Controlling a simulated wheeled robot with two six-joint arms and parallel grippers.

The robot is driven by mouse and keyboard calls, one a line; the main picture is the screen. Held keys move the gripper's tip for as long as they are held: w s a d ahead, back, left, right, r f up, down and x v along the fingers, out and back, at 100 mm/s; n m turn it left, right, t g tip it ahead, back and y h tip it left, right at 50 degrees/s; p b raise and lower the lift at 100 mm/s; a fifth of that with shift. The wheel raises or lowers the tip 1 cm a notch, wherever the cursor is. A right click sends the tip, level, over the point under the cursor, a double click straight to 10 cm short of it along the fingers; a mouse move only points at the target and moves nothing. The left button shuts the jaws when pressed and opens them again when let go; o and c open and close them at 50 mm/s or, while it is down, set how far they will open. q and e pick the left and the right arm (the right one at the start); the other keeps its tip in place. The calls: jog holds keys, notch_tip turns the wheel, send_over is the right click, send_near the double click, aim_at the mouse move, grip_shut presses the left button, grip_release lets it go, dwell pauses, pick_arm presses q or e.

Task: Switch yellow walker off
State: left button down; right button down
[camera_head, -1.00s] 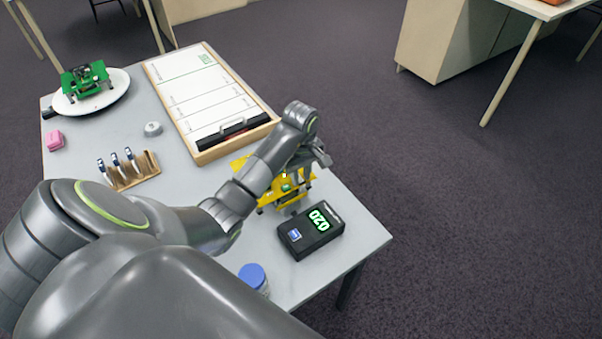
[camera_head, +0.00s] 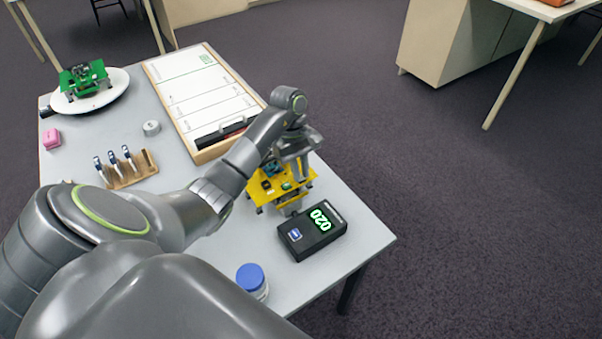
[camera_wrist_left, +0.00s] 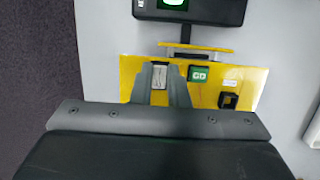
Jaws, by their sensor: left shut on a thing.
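The yellow walker (camera_head: 270,195), a yellow board on short legs, stands on the grey table near its right edge. It also fills the middle of the left wrist view (camera_wrist_left: 205,93). A green GO button (camera_wrist_left: 199,74) and a dark block (camera_wrist_left: 230,100) sit on its top. My left gripper (camera_head: 301,175) is down at the board's right end in the head view. In the left wrist view its fingers (camera_wrist_left: 159,76) are shut on a small pale switch piece (camera_wrist_left: 159,80) beside the GO button. The fingers hide part of the piece, so its position is unclear. My right gripper is out of view.
A black meter reading 020 (camera_head: 312,234) lies close in front of the walker. A blue-lidded jar (camera_head: 251,279) stands at the near edge. A marked board tray (camera_head: 197,85), a pen rack (camera_head: 130,178) and a green walker on a white plate (camera_head: 122,88) are farther off.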

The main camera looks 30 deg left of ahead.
pick_arm(q)
jog(key=c, duration=1.4)
grip_release()
jog(key=shift+a+r, duration=0.1)
jog(key=shift+r, duration=0.25)
jog(key=v, duration=0.3)
jog(key=shift+p, duration=0.3)
jog(key=p+v, duration=1.1)
jog(key=v, duration=0.2)
jog(key=shift+r, duration=0.35)
